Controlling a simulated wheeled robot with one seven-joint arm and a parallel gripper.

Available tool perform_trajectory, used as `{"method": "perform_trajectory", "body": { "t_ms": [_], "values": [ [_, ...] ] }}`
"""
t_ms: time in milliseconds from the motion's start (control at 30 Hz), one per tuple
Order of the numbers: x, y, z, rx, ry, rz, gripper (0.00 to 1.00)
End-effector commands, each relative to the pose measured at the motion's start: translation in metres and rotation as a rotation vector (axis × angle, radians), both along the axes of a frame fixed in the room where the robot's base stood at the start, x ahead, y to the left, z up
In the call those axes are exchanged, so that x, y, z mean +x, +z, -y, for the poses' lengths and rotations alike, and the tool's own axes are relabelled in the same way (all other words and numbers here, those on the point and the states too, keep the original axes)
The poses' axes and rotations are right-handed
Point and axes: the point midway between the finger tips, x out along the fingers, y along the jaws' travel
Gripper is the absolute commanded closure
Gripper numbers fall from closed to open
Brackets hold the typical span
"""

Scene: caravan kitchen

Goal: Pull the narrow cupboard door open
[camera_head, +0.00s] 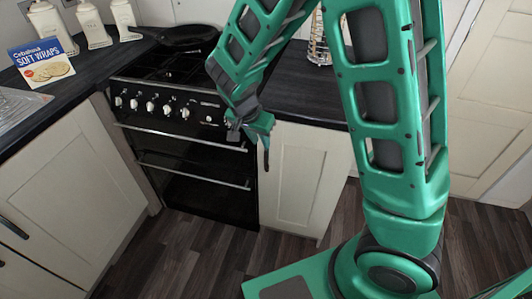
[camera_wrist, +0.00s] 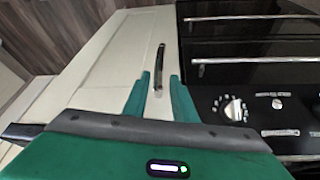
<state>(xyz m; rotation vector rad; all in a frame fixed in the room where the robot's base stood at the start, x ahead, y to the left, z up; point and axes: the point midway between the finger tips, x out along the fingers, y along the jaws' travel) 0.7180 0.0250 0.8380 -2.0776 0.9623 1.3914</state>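The narrow cupboard door (camera_head: 305,175) is a cream panel door just right of the black oven, and it looks closed. It also shows in the wrist view (camera_wrist: 107,62). Its dark bar handle (camera_wrist: 160,66) is near the oven-side edge. My gripper (camera_head: 260,126) is near the top left of the door. In the wrist view its two green fingers (camera_wrist: 160,84) are apart with nothing held. The handle lines up with the gap between them, mostly beyond the fingertips. I cannot tell whether a finger touches it.
The oven (camera_head: 200,165) with knobs and rail handles is directly left of the door. A dark worktop (camera_head: 300,92) overhangs it. A wire rack (camera_head: 319,50) and a pan (camera_head: 187,34) stand above. The wooden floor (camera_head: 215,250) in front is clear, apart from my base.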

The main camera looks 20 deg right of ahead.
Motion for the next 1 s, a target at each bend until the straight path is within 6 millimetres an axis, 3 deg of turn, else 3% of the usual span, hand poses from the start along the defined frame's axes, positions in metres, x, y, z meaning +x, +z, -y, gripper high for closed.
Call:
{"method": "perform_trajectory", "body": {
  "t_ms": [533, 733, 1000],
  "values": [
    [0.019, -0.077, 0.026, -0.001, 0.0, -0.003, 0.75],
    [0.023, -0.09, 0.03, 0.0, 0.001, -0.002, 0.75],
    [0.024, -0.092, 0.031, 0.001, 0.001, -0.002, 0.75]
  ]
}}
